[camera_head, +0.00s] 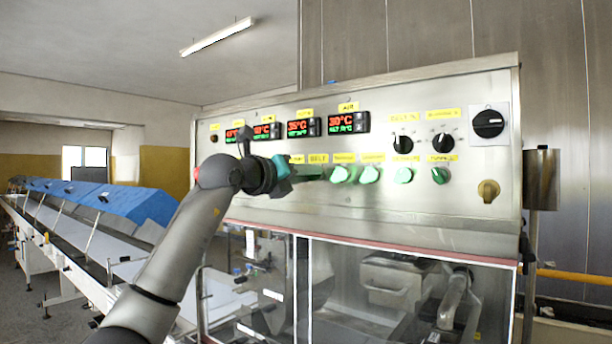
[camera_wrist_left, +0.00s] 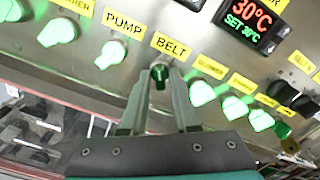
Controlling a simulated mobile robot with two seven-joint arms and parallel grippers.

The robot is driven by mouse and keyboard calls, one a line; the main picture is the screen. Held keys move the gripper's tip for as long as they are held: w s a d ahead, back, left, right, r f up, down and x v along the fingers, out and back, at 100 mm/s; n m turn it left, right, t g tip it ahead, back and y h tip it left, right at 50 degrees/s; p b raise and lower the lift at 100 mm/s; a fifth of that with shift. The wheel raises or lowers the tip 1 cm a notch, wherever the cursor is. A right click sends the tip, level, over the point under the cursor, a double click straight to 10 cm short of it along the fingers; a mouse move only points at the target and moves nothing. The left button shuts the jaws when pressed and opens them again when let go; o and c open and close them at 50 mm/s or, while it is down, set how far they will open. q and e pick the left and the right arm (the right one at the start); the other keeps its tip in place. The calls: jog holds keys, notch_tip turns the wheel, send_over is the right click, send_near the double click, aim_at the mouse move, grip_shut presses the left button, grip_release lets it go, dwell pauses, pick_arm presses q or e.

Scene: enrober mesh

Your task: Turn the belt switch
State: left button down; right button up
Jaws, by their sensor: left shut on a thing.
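The belt switch (camera_wrist_left: 160,77) is a small dark green knob under the yellow BELT label (camera_wrist_left: 170,46) in the left wrist view. My left gripper (camera_wrist_left: 161,84) has a finger on each side of the knob and is shut on it. The knob looks roughly in line with the fingers; its exact angle is hard to tell. In the head view my left gripper (camera_head: 308,173) reaches the control panel (camera_head: 250,205) just below the BELT label (camera_head: 318,158). The knob is not clear there. My right gripper is not in view.
The pump knob (camera_wrist_left: 112,52) is close on the left, and another lit green knob (camera_wrist_left: 201,94) is close on the right. A temperature display (camera_head: 349,123) and a black rotary switch (camera_head: 489,123) are on the panel. A blue-covered conveyor (camera_head: 135,203) runs along the left.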

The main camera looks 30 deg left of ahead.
pick_arm(q)
jog(key=c, duration=0.9)
grip_release()
jog(key=shift+s, duration=0.1)
jog(key=s+b, duration=0.1)
jog(key=s, duration=0.4)
jog(key=s+b, duration=0.2)
jog(key=s, duration=0.3)
jog(key=s+a+b, duration=0.1)
jog(key=s+b, duration=0.1)
jog(key=s, duration=0.3)
jog(key=shift+a, duration=0.1)
